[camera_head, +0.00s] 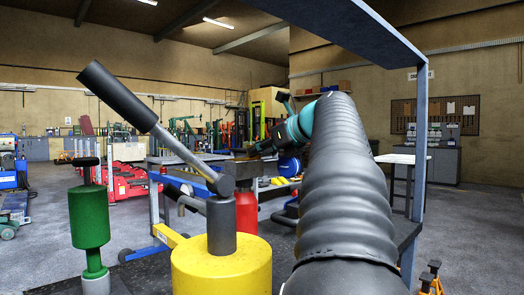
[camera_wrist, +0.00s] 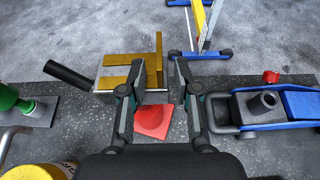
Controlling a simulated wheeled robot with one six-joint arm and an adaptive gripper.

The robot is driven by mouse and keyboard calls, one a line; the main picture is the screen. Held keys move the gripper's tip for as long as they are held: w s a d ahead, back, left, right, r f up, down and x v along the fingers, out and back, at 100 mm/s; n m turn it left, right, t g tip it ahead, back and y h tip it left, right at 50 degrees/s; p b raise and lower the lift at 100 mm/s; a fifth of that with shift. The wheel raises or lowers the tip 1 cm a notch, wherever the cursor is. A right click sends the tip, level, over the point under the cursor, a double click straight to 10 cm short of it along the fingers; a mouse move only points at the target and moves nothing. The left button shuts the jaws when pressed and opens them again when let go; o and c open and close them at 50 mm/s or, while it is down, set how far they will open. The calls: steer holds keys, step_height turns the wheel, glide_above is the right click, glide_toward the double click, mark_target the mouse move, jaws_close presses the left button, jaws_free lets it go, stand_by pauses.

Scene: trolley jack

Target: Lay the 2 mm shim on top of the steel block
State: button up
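My gripper (camera_wrist: 161,74) points down over the bench in the wrist view, with its two fingers apart and nothing visibly clamped between them. A grey-edged block or holder with brass-coloured faces (camera_wrist: 117,80) lies beyond and left of the fingers. I cannot tell whether these are the shim and the steel block. In the head view my gripper (camera_head: 250,153) is small and partly hidden, above a dark block-like shape (camera_head: 247,168).
A blue trolley jack (camera_wrist: 300,105) is at right. A yellow cylinder (camera_head: 222,268) with a slanted dark handle and a green bottle jack (camera_head: 89,217) stand in the foreground.

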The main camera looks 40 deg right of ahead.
steer(key=shift+r, duration=0.1)
steer(key=a+p+v, duration=0.1)
steer(key=v, duration=1.1)
steer(key=shift+d+p, duration=0.4)
steer(key=shift+d, duration=0.05)
